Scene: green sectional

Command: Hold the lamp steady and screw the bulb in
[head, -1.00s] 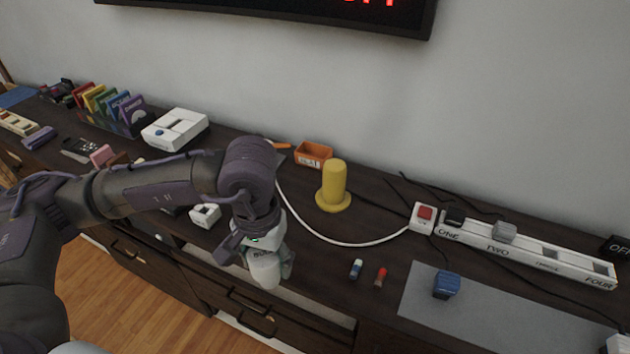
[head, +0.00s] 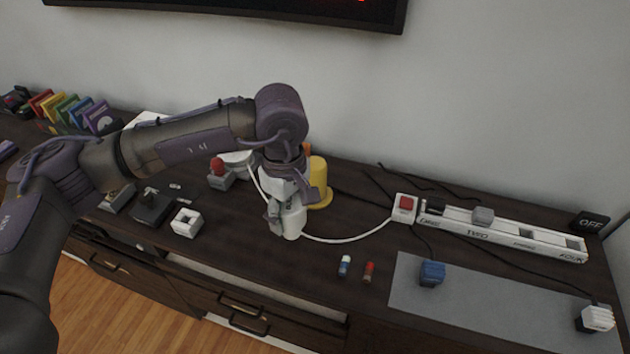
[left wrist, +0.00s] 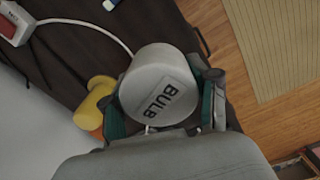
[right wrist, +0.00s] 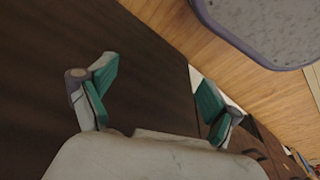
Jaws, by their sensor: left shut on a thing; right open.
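My right gripper (right wrist: 155,85) is open and empty in the right wrist view, outside the head view.
A yellow post on a round base (head: 318,180) stands just behind the left gripper. A white power strip (head: 500,232) and a red-switch box (head: 404,207) are at right. A blue block (head: 431,273) lies on a grey mat (head: 490,300). Small blocks stand at left.

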